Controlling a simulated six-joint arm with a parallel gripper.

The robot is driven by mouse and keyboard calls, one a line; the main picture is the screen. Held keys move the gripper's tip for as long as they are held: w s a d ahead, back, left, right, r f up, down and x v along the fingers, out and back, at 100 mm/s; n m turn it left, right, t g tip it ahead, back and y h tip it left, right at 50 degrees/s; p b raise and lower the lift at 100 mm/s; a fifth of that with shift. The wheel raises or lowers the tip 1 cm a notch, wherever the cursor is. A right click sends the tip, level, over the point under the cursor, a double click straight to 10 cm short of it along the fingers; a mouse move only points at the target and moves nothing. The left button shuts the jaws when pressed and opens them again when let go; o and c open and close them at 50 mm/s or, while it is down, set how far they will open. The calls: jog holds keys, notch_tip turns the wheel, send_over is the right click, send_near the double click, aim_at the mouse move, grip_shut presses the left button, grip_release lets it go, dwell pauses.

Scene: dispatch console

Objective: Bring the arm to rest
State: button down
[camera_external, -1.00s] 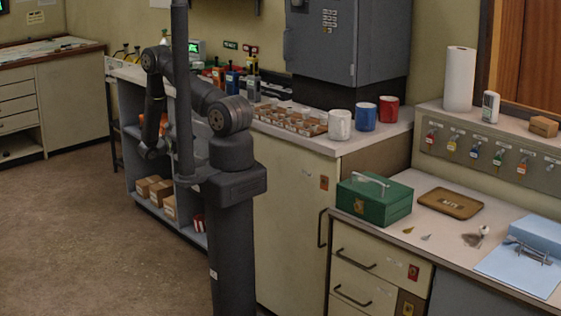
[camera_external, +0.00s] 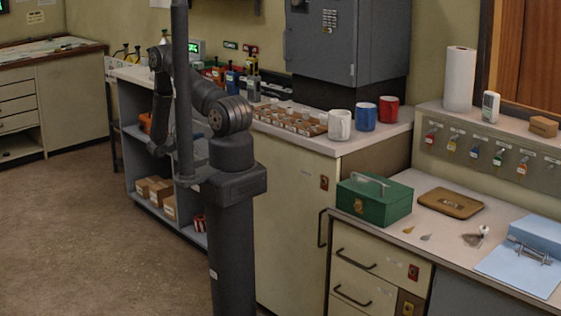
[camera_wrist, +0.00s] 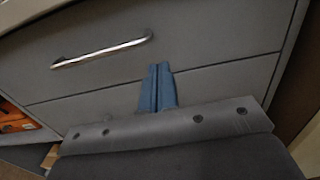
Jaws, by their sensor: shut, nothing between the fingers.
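My gripper (camera_wrist: 157,88) shows in the wrist view as two blue fingers pressed together, shut with nothing between them. It points at a grey drawer front (camera_wrist: 200,35) with a silver bar handle (camera_wrist: 102,53); the fingertips are below and right of the handle, and the distance to the front cannot be told. In the external view my dark arm (camera_external: 232,115) is folded over its column, with the forearm hanging down on the left side. My gripper is hidden or too dark to make out there.
Open shelves with cardboard boxes (camera_external: 160,190) stand behind my arm. A counter holds a box tray (camera_external: 290,118) and white, blue and red mugs (camera_external: 340,124). A green cash box (camera_external: 374,199) and wooden tray (camera_external: 450,202) sit on the right desk. Floor (camera_external: 80,240) at left is clear.

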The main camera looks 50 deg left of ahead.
jog(key=w, duration=0.7)
jog(key=shift+w, duration=0.3)
